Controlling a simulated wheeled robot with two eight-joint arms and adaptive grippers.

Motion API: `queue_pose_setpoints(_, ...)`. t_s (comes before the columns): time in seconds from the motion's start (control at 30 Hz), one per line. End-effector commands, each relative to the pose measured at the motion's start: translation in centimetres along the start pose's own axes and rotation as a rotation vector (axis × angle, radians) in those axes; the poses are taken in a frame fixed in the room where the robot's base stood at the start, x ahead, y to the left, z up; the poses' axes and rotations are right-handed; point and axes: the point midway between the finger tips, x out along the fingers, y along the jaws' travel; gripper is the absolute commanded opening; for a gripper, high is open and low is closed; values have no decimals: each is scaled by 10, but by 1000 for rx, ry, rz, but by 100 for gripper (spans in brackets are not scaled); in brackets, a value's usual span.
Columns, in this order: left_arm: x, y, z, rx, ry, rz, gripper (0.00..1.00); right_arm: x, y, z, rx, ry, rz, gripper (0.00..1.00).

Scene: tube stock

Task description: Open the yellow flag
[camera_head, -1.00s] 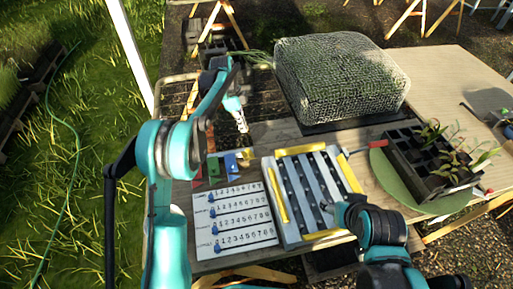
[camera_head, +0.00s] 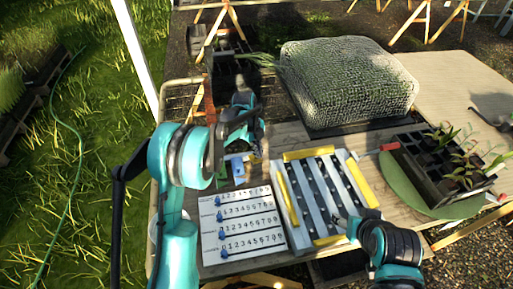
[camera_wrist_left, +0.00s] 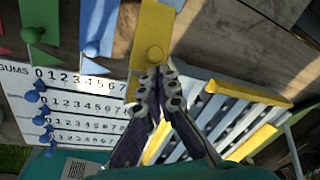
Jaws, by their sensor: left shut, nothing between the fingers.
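The yellow flag (camera_wrist_left: 150,35) is a long yellow strip with a round yellow knob (camera_wrist_left: 155,54) in the left wrist view. In the head view it is mostly hidden behind my left gripper (camera_head: 257,150). My left gripper, also in the left wrist view (camera_wrist_left: 160,72), is shut and empty, with its tips just below the knob in the picture; whether they touch is unclear. Left of it are the blue flag (camera_wrist_left: 98,25), green flag (camera_wrist_left: 40,20) and a red flag (camera_wrist_left: 4,45). My right gripper (camera_head: 342,214) is low over the slotted tray's right side; its fingers are too small to judge.
A white number board (camera_head: 240,225) with blue sliders lies in front of the flags. The grey slotted tray with yellow bars (camera_head: 325,240) is beside it. A mesh-covered block (camera_head: 345,80) stands behind. A dark seedling tray (camera_head: 435,185) sits at the right on a green mat.

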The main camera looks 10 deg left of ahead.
Motion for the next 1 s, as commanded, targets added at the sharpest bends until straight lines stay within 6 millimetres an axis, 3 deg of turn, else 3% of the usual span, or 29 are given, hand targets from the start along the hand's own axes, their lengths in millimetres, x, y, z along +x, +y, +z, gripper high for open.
queue_pose_setpoints(0.2,9,0,0,0,0,0,0,2,0,2,0,0,0,60)
queue_pose_setpoints(1.0,2,-5,6,-1,0,0,0,-2,0,-2,0,0,0,60)
